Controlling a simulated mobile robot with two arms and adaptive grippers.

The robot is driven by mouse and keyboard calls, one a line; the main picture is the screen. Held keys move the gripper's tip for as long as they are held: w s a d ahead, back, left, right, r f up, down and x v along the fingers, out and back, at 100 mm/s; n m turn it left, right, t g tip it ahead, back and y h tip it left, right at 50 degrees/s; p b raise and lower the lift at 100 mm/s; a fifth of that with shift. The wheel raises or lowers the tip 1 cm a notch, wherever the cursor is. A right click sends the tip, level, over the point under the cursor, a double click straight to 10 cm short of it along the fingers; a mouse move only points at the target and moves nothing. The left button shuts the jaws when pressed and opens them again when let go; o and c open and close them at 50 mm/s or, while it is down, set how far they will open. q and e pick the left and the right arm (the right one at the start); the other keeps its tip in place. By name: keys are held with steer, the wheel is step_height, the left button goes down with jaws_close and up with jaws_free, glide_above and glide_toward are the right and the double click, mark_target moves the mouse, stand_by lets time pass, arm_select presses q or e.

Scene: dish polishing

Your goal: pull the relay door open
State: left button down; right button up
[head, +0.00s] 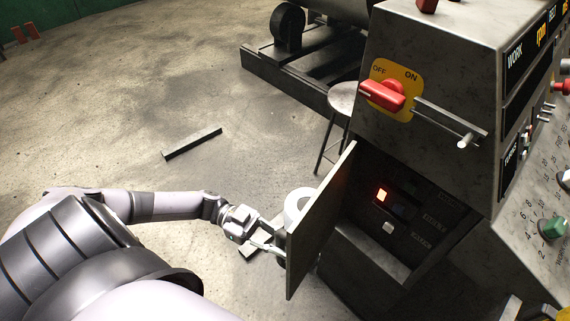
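The relay door (318,222) is a dark, flat panel in the lower middle of the head view. It stands swung out from the grey control cabinet (440,50), and the dark relay compartment (395,215) behind it shows a lit orange-red square (382,194) and a pale button (388,228). My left gripper (268,246) is at the outer left face of the door, near its lower outer part. The fingertips are small and partly lost against the door's edge, so whether they grip a handle is unclear. My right gripper is out of view.
A red OFF/ON rotary switch (383,95) on a yellow plate and a metal bar handle (450,119) sit above the compartment. A white round object (297,205) is behind my gripper. A stool (345,98) stands behind the cabinet. The floor at left holds a loose bar (192,143).

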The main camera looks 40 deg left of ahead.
arm_select(q)
steer(key=shift+a, duration=0.15)
steer(key=c, duration=1.5)
jaws_free()
steer(key=a, duration=0.4)
steer(key=s+a, duration=0.1)
steer(key=a, duration=0.7)
steer(key=shift+s, duration=0.25)
steer(key=shift+d+f, duration=0.1)
